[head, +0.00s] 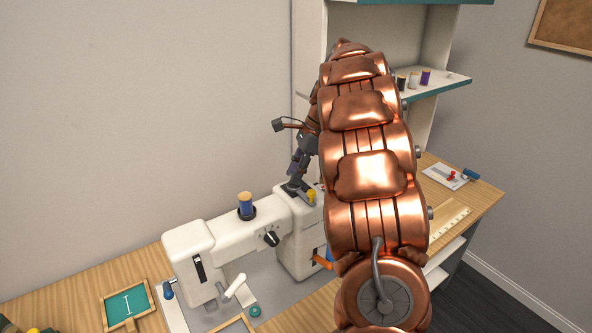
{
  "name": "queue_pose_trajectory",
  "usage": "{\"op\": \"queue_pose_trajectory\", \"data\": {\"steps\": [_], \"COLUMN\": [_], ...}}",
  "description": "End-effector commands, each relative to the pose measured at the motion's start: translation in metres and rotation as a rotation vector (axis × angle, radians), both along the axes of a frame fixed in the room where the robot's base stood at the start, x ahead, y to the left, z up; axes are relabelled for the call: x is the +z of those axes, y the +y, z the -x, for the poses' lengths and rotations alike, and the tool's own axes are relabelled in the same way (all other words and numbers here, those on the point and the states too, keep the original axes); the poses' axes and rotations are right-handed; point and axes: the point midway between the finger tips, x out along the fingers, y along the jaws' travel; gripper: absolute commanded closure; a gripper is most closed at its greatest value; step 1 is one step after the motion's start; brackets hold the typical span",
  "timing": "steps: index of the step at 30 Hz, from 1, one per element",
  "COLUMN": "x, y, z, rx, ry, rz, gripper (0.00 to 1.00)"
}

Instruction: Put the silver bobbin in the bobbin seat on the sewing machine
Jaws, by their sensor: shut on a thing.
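The white sewing machine (192,250) stands on the wooden table, its right part behind my copper arm. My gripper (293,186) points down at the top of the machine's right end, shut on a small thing. That thing is too small and dark to make out, so I cannot tell that it is the silver bobbin. No silver bobbin shows clearly elsewhere. A yellow bobbin or spool (311,197) stands on the machine top just right of the fingertips. I cannot make out the bobbin seat for certain.
A blue spool (245,204) stands on the machine top, left of my gripper. A green framed tray (128,305) lies at the front left. Small spools stand on a shelf (440,84) at the back right. A ruler (449,229) and a card (443,176) lie on the right table.

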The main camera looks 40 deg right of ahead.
Motion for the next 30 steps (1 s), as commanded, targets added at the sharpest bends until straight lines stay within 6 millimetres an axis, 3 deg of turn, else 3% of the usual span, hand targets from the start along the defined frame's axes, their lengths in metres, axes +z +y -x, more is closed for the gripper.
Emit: {"op": "queue_pose_trajectory", "data": {"steps": [13,14,20,30], "x": [-0.0079,-0.0078,-0.008,-0.0073], "y": [0.0005,0.0004,0.0003,0.0], "z": [-0.0002,-0.0002,-0.0001,0.0], "rx": [0.001,0.001,0.001,0.001], "ry": [-0.001,-0.001,-0.001,0.0], "rz": [-0.001,-0.001,-0.001,0.0], "gripper": [0.84,0.69,0.49,0.47]}}
